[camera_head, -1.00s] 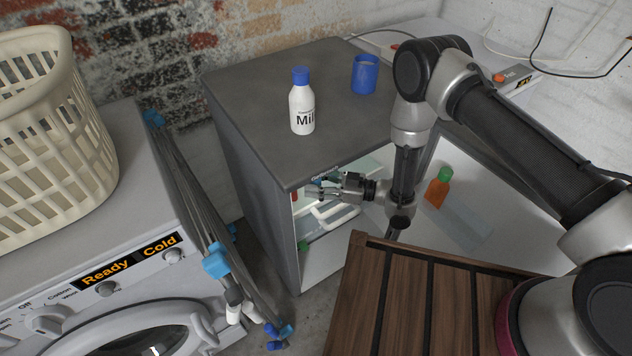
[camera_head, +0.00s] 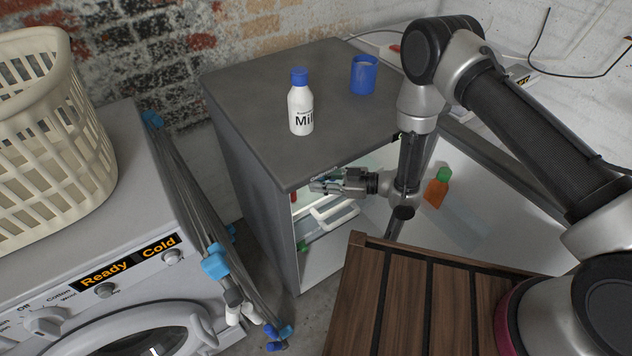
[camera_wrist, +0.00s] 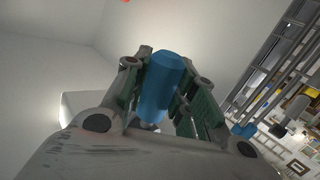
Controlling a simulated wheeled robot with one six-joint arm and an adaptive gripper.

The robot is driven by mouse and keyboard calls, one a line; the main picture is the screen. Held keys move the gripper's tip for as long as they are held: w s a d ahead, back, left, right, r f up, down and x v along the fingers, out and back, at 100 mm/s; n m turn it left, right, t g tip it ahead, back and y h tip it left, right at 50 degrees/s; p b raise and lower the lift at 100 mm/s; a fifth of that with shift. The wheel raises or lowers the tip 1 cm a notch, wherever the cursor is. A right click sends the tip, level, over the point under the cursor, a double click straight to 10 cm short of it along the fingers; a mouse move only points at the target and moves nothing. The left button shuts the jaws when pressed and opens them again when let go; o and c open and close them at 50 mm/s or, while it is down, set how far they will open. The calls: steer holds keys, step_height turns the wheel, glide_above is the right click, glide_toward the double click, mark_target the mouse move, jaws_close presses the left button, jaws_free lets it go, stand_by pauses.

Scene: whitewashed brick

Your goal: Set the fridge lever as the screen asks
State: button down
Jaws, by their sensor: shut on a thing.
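The grey fridge (camera_head: 236,160) stands with its door (camera_head: 462,222) open to the right. My gripper (camera_head: 318,187) reaches into the top of its lit opening. In the wrist view my gripper (camera_wrist: 160,85) is shut on a blue cylindrical piece (camera_wrist: 161,78), which looks like the lever's knob. The knob sits between both fingers, and its base is partly hidden by them. The lever's marks and setting do not show. Small lettering on the fridge's front edge is too small to read. I cannot make out the fridge's screen.
A milk bottle (camera_head: 301,105) and a blue cup (camera_head: 364,75) stand on the fridge top. An orange bottle (camera_head: 437,188) is at the open door. A slatted wooden surface (camera_head: 430,300) is in front. The washer's display (camera_head: 128,262) reads "Ready Cold"; a folded rack (camera_head: 190,200) leans beside it.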

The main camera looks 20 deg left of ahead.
steer(key=shift+w+d+r+n+t+h, duration=0.2)
steer(key=shift+w+d+n+t+h, duration=0.1)
steer(key=shift+w+d+n+h, duration=0.25)
steer(key=shift+w+d+r+n+t+h, duration=0.2)
steer(key=shift+w+n+t+h, duration=0.1)
steer(key=shift+n+h, duration=0.35)
steer(key=c, duration=1.1)
jaws_free()
steer(key=shift+c, duration=0.2)
